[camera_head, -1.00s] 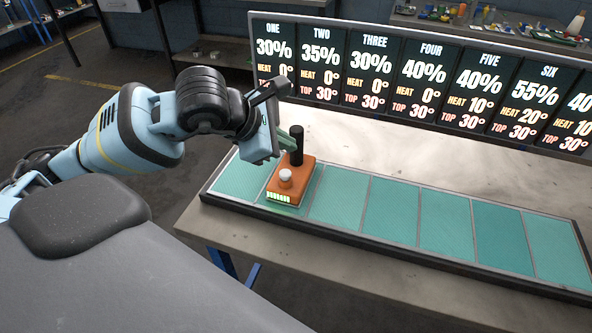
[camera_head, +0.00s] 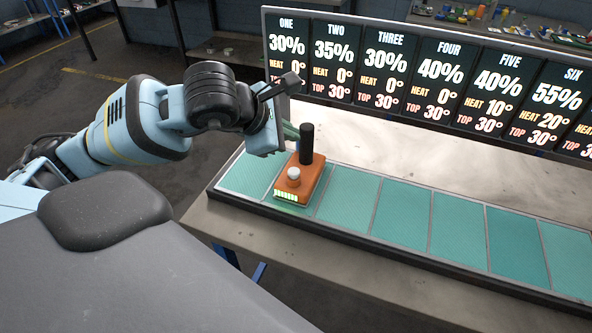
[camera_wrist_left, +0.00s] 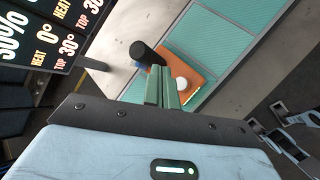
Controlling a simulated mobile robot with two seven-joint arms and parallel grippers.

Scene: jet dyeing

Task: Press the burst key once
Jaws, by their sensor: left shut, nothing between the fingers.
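An orange block (camera_head: 312,184) stands on the second teal panel from the left. It carries a round white button (camera_head: 293,173), a black upright post (camera_head: 306,144) and a lit green bar strip (camera_head: 286,196) on its front edge. No label names the burst key; the white button is the only button-like part I see. My left gripper (camera_head: 290,131) is just behind and left of the post, its green fingers partly hidden by it. In the left wrist view the fingers (camera_wrist_left: 163,88) are shut and empty, pointing towards the block, with the white button (camera_wrist_left: 181,84) just beyond them.
A row of teal panels in a dark-edged tray (camera_head: 400,252) runs right along the bench (camera_head: 410,165). A numbered display board (camera_head: 440,85) stands behind it. The panels right of the block are clear.

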